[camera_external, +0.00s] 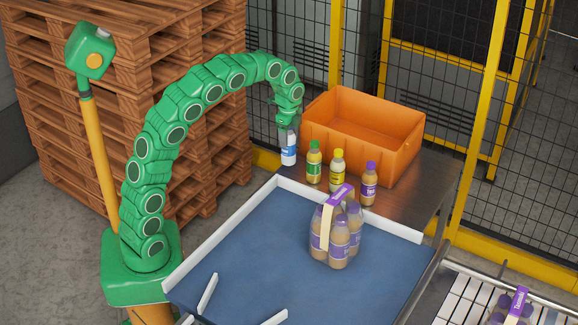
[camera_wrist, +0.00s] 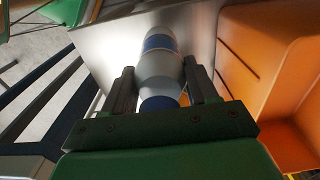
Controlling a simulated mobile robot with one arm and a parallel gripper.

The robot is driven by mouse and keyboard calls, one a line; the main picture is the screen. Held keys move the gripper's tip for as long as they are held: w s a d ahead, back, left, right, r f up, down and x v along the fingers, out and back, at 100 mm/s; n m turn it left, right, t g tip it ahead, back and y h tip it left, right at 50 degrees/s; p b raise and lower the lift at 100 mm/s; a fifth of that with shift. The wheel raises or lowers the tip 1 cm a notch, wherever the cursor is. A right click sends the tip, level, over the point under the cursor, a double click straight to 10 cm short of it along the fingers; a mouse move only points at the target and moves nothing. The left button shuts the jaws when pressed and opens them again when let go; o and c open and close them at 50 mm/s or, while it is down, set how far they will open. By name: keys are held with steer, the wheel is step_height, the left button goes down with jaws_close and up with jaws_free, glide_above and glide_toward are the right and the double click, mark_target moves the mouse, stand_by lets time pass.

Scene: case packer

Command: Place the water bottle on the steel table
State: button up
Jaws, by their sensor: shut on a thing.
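The water bottle (camera_external: 289,152) is white and clear with a blue label. It hangs upright below my gripper (camera_external: 288,122), at the left end of the steel table (camera_external: 418,195). In the wrist view the bottle (camera_wrist: 159,60) sits between the two dark fingers of my gripper (camera_wrist: 160,92), which are shut on it. The steel table (camera_wrist: 195,25) shows behind the bottle in that view. I cannot tell whether the bottle's base touches the table.
An orange crate (camera_external: 322,129) stands on the table, close right of my gripper. A green-capped bottle (camera_external: 314,163), a yellow-capped bottle (camera_external: 336,168) and a purple-capped bottle (camera_external: 369,185) stand in front of it. A bottle pack (camera_external: 339,245) sits on the blue conveyor (camera_external: 262,240).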

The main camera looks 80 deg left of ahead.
mark_target(291, 144)
steer(key=shift+w+a+f, duration=0.25)
steer(key=shift+w+f, duration=0.3)
steer(key=shift+f, duration=1.7)
steer(key=shift+f, duration=0.15)
steer(key=o, duration=1.3)
steer(key=shift+c, duration=0.2)
step_height(291, 144, up, 12)
steer(key=shift+w+r, duration=0.1)
steer(key=shift+r, duration=0.1)
